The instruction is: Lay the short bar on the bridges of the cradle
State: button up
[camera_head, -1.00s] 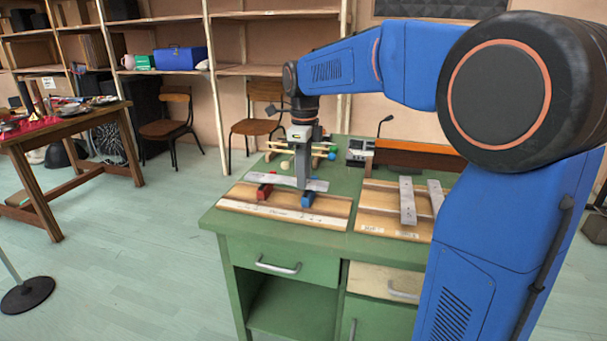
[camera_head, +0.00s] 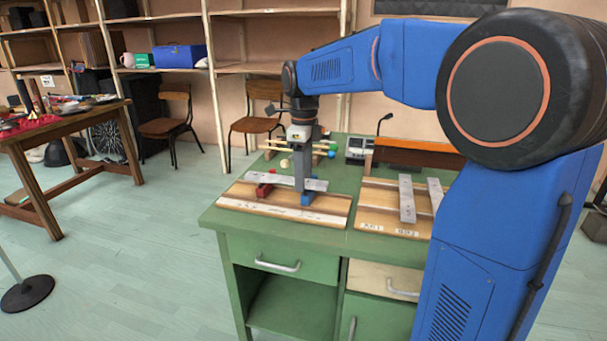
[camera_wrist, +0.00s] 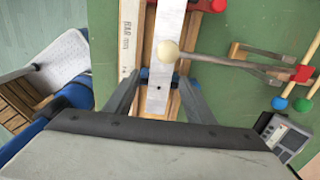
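The cradle (camera_head: 235,205) is a wooden board at the front left of the green desk. It has a red bridge (camera_head: 264,190) and a blue bridge (camera_head: 308,198). The short bar (camera_head: 264,178), flat and silver-grey, lies lengthwise across both bridges; I cannot tell if it fully touches them. It also shows in the wrist view (camera_wrist: 160,100), with blue bridge showing at its sides. My gripper (camera_head: 303,188) is down at the bar's right half, near the blue bridge. Its fingers (camera_wrist: 160,76) stand on both sides of the bar, with narrow gaps, and look open.
A mallet with a pale ball (camera_wrist: 168,51) overlaps the bar in the wrist view; its rack (camera_head: 322,150) stands behind the cradle. A second board (camera_head: 382,222) with grey bars (camera_head: 407,202) lies at the right. A small grey device (camera_head: 357,150) stands behind.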

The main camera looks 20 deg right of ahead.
notch_tip(320, 180, up, 17)
jog(key=s+d+f+n+t, duration=0.2)
jog(key=s+f+n+t, duration=0.2)
jog(key=s+f+n, duration=2.1)
jog(key=s+f, duration=0.1)
jog(key=s, duration=0.4)
jog(key=shift+s+d+f+t, duration=0.2)
jog(key=shift+d+f+t, duration=0.15)
jog(key=shift+f+t, duration=0.05)
